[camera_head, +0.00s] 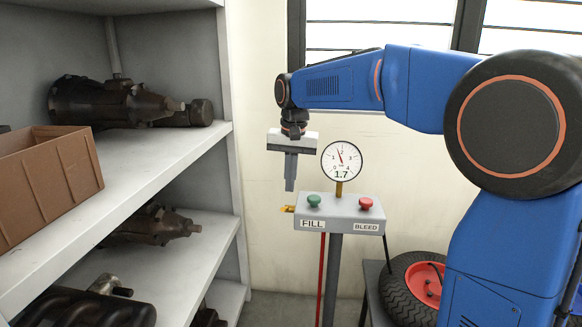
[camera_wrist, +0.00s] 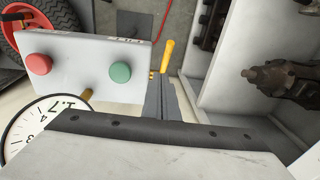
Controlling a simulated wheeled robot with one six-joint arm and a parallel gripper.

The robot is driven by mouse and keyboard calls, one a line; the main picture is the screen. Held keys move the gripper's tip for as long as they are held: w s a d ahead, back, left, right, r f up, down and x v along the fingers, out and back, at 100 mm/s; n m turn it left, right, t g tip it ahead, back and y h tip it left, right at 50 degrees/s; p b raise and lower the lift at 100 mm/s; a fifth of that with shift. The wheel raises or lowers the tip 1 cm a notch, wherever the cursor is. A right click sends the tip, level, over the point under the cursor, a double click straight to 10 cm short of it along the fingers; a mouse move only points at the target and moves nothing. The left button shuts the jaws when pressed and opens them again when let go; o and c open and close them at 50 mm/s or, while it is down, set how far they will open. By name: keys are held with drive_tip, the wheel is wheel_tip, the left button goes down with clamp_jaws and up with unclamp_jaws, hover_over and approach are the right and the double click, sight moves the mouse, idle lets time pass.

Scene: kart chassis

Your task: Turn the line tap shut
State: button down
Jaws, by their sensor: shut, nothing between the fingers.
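The line tap is a small yellow lever (camera_head: 287,209) at the left side of a grey control box (camera_head: 340,226). In the wrist view the yellow lever (camera_wrist: 167,56) sticks out past the edge of the box, just beyond the fingertips. My gripper (camera_head: 290,188) points down, shut and empty, just above the lever in the head view. In the wrist view the gripper fingers (camera_wrist: 158,84) lie close to the lever; I cannot tell whether they touch it. The gauge (camera_head: 341,160) above the box reads 1.7.
The box carries a green FILL button (camera_head: 314,201) and a red BLEED button (camera_head: 366,204), close to my gripper's right. Shelves with metal parts and a brown crate (camera_head: 45,182) stand at left. A tyre (camera_head: 412,286) lies at lower right.

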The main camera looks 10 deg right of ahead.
sight(285, 208)
drive_tip(key=shift+s+a+f, duration=0.25)
drive_tip(key=shift+s+f, duration=0.05)
drive_tip(key=shift+f, duration=0.2)
drive_tip(key=shift+s+a+f, duration=0.2)
drive_tip(key=shift+s+f, duration=0.05)
drive_tip(key=shift+f, duration=0.3)
drive_tip(key=shift+s+a+f, duration=0.25)
drive_tip(key=shift+s+f, duration=0.05)
drive_tip(key=shift+f, duration=0.2)
drive_tip(key=shift+s+a+f+t, duration=0.1)
drive_tip(key=shift+s+f+t, duration=0.1)
drive_tip(key=shift+s+t, duration=0.15)
drive_tip(key=shift+s+a+f+t+h, duration=0.2)
drive_tip(key=shift+s+f+t, duration=0.15)
drive_tip(key=shift+t, duration=0.2)
drive_tip(key=shift+s+a+f+t+h, duration=0.1)
drive_tip(key=shift+s+f+t+h, duration=0.2)
drive_tip(key=shift+t, duration=0.2)
drive_tip(key=shift+s+a+f, duration=0.1)
drive_tip(key=shift+s+f, duration=0.25)
drive_tip(key=shift+f, duration=0.2)
drive_tip(key=shift+s+a+f, duration=0.1)
drive_tip(key=shift+s+f, duration=0.25)
drive_tip(key=shift+f, duration=0.2)
drive_tip(key=shift+d, duration=0.1)
